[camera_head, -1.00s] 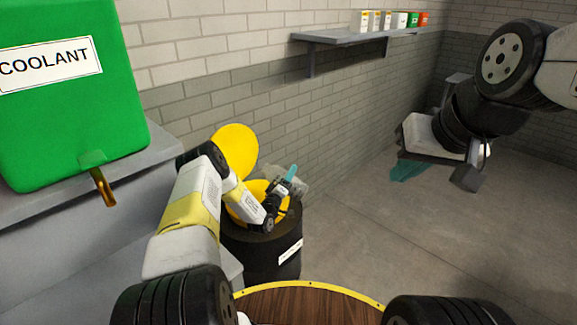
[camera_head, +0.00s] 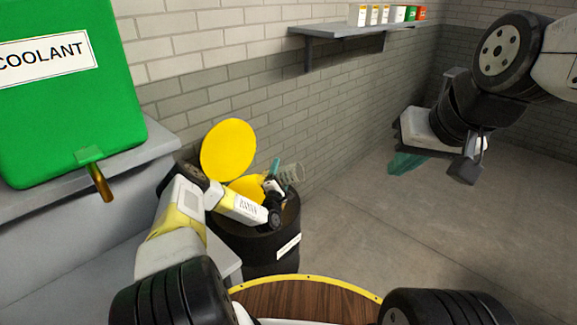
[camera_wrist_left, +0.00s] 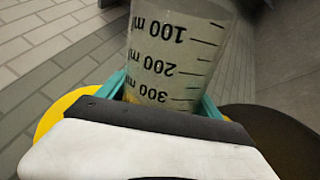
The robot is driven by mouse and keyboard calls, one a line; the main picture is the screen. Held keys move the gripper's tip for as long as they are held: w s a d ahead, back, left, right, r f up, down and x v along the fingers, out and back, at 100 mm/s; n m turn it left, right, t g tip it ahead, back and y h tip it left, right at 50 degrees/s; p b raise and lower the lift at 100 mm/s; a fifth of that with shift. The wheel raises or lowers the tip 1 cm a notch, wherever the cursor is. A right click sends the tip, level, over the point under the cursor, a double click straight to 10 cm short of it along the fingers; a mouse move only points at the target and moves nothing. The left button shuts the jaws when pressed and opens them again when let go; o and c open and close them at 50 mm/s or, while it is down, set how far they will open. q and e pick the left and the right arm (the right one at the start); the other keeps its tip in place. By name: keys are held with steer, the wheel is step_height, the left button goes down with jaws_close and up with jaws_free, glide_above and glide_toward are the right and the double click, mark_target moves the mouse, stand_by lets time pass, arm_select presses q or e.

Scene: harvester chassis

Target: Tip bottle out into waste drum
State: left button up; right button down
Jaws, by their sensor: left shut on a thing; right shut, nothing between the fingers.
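The waste drum (camera_head: 250,245) is black, with a yellow opening (camera_head: 246,186) and a raised round yellow lid (camera_head: 228,150). My left gripper (camera_head: 278,172) is above the drum's right part, shut on a clear bottle (camera_head: 292,174). In the left wrist view the bottle (camera_wrist_left: 178,50) fills the space between the teal fingers, and its ml marks read upside down. I cannot tell whether liquid is in it or flowing out. The arm hides part of the drum's opening. My right gripper (camera_head: 406,164) is shut and empty, well to the right.
A green coolant tank (camera_head: 65,125) with a brass spout (camera_head: 100,182) stands on a grey ledge at the left. A wall shelf (camera_head: 350,31) holds several small containers. A brick wall (camera_head: 330,130) runs behind the drum. The floor (camera_head: 400,235) at the right is clear.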

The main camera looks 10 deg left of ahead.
arm_select(q)
steer(key=shift+w+a+r+n+y, duration=0.15)
steer(key=shift+a+r+n, duration=0.2)
steer(key=shift+n, duration=0.4)
steer(key=shift+a+r+n+y, duration=0.25)
steer(key=shift+a+n, duration=0.2)
steer(key=shift+n, duration=0.25)
steer(key=shift+w+a+r+n+y, duration=0.1)
steer(key=shift+a+r+n, duration=0.3)
steer(key=shift+n, duration=0.35)
steer(key=shift+s+f, duration=0.1)
stand_by(0.9)
